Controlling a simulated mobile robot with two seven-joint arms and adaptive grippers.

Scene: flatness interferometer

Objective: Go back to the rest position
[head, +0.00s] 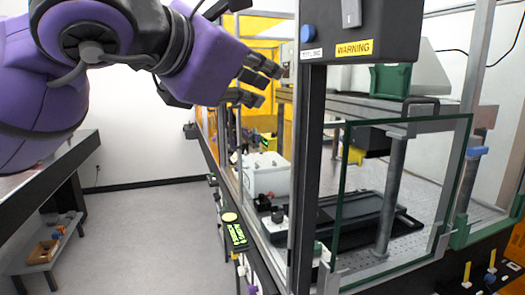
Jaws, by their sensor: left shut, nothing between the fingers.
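My left gripper (264,86) shows at the upper middle, on a purple arm that comes in from the left. It is shut and empty, with its black fingers pointing right toward the dark post of the interferometer frame (308,150). It appears to be in front of the enclosure, with no contact visible. My right gripper is out of view.
A glass door (345,215) stands on the right side of the enclosure. Inside are a white box (266,174) and a black stage (350,222). A WARNING label (354,48) marks the upper control box.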

